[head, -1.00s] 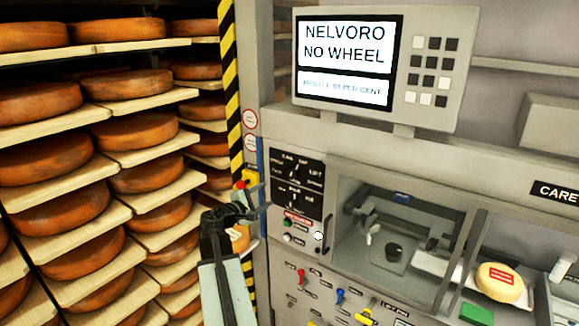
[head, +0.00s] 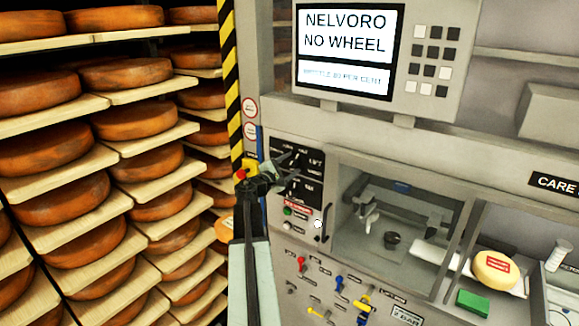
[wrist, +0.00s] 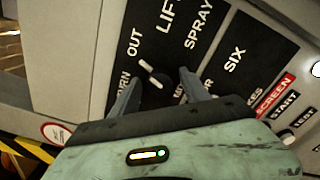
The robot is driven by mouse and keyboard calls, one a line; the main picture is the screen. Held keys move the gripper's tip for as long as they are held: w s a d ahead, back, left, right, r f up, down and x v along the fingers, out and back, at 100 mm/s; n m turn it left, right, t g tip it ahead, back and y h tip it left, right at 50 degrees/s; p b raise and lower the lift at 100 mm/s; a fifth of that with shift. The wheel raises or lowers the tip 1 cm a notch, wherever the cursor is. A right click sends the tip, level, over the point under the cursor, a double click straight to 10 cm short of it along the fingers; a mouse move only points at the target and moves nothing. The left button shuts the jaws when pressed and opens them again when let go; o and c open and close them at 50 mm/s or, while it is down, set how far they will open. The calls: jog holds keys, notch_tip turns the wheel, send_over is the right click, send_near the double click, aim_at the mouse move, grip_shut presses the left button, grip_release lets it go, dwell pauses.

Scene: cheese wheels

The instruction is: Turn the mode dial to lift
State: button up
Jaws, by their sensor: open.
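The mode dial (wrist: 155,90) is a dark round knob with a white pointer mark, on a black panel (wrist: 233,25). Around it I read TURN, OUT, LIFT and SPRAY. The white mark slants up and left, towards OUT rather than LIFT. My gripper (wrist: 160,80) is open, with one finger on each side of the knob. I cannot tell whether the fingers touch it. The knob's lower part is hidden by my gripper. In the head view my gripper (head: 281,170) is at the panel (head: 312,170) and covers part of it.
A lower set of labels includes SIX (wrist: 235,59). Start and test buttons (wrist: 288,138) are to the right. A red-topped yellow button (head: 246,170) is close beside my gripper. Cheese shelves (head: 90,250) fill the left; a glazed chamber (head: 400,220) is to the right.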

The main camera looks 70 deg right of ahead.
jog(key=shift+a, duration=0.1)
grip_shut()
jog(key=shift+m, duration=0.3)
jog(key=m, duration=0.3)
jog(key=shift+m, duration=2.5)
grip_release()
